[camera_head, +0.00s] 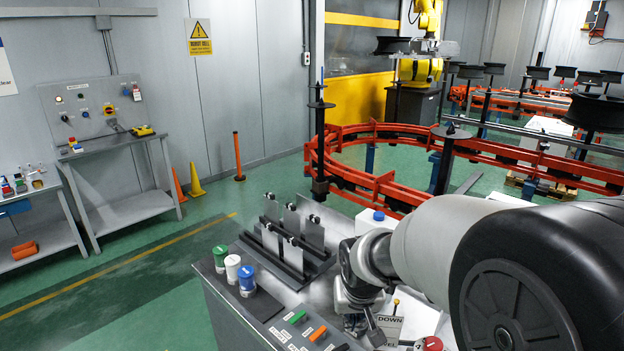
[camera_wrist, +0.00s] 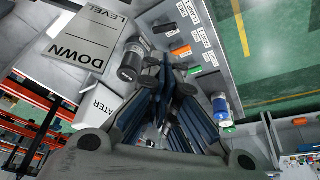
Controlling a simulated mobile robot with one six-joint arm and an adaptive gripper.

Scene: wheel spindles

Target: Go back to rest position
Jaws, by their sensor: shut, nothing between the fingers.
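In the head view, my gripper (camera_head: 368,328) hangs low over the front of the grey bench, partly hidden by my wrist. In the wrist view, my gripper (camera_wrist: 166,75) points at the bench and its dark fingers are shut with nothing between them.
An orange button (camera_head: 318,333) and a red button (camera_head: 432,343) are nearby. Red conveyor rails (camera_head: 375,185) run behind.

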